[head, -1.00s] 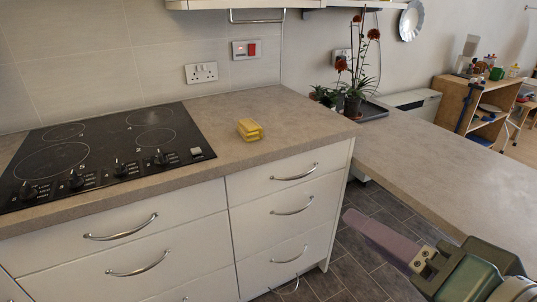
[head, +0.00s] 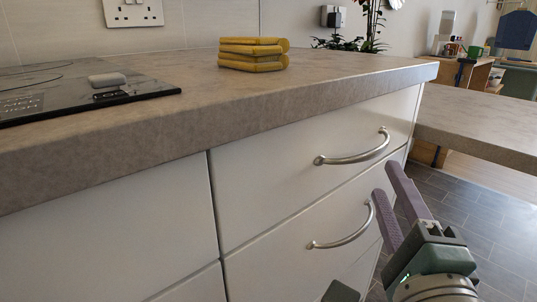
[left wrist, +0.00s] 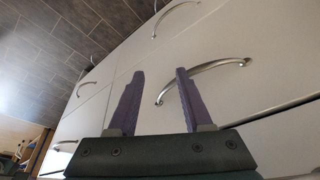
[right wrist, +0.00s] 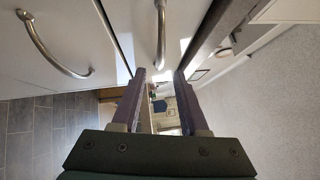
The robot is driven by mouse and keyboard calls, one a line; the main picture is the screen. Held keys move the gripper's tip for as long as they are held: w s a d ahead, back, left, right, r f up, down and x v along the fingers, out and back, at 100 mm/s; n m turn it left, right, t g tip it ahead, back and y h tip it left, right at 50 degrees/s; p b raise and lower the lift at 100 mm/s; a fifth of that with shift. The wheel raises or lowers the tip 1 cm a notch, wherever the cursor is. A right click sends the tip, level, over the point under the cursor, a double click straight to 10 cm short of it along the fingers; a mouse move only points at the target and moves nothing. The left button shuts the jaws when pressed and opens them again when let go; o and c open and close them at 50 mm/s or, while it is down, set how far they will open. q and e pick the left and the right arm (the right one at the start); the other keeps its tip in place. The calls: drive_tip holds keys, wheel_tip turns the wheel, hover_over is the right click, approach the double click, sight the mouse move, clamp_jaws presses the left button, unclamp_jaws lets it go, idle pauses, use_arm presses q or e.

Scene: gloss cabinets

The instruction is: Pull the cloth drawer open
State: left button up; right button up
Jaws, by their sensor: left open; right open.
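The white top drawer (head: 285,165) is shut, below a yellow folded stack (head: 253,54) that looks like cloths. Nothing marks which drawer is the cloth drawer. The top drawer's curved metal handle (head: 355,155) is at the right, with a second drawer handle (head: 345,235) below. My right gripper (head: 386,180) is open and empty, just right of the handles. In the right wrist view, the top handle (right wrist: 161,35) lines up with the gap between the fingertips, apparently beyond them. My left gripper (left wrist: 160,73) is open; one finger overlaps a drawer handle (left wrist: 212,68); contact cannot be told.
The stone-coloured worktop (head: 160,110) overhangs the drawer fronts. The hob (head: 60,90) is at the left. Another worktop (head: 490,125) stands at the right. Grey tiled floor (head: 480,220) lies open between the drawers and that worktop.

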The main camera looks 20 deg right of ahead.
sight(375, 150)
drive_tip(key=x, duration=0.6)
drive_tip(key=b+x, duration=0.1)
drive_tip(key=x, duration=0.2)
drive_tip(key=shift+d, duration=0.3)
clamp_jaws()
idle(1.1)
